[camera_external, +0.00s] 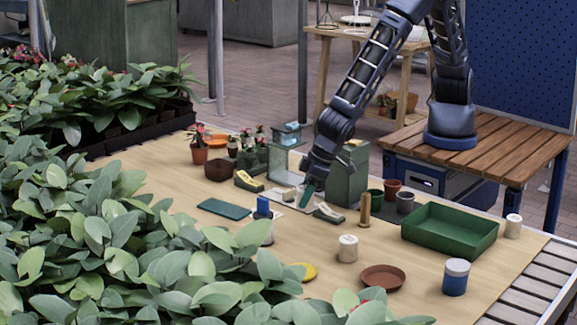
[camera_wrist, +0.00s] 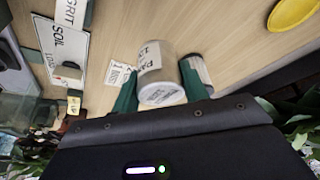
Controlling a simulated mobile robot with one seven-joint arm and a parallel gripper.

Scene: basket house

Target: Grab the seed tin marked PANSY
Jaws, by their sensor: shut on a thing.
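My gripper (camera_external: 306,196) is low over the far middle of the bench in the external view. In the wrist view its two green fingers (camera_wrist: 158,92) are shut on a pale tin (camera_wrist: 152,60), one on each side. The tin's label shows letters that look like "PA"; the rest is hard to read. Its grey round end faces the camera. I cannot make out this tin in the external view. A second pale tin (camera_wrist: 197,70) shows just beyond the right finger, partly hidden by it.
A green tray (camera_external: 450,232), a white tin (camera_external: 348,248), a blue-and-white jar (camera_external: 456,277) and a brown saucer (camera_external: 383,277) stand on the right side. A green box (camera_external: 348,178) stands close behind my gripper. Leafy plants (camera_external: 130,240) crowd the left front.

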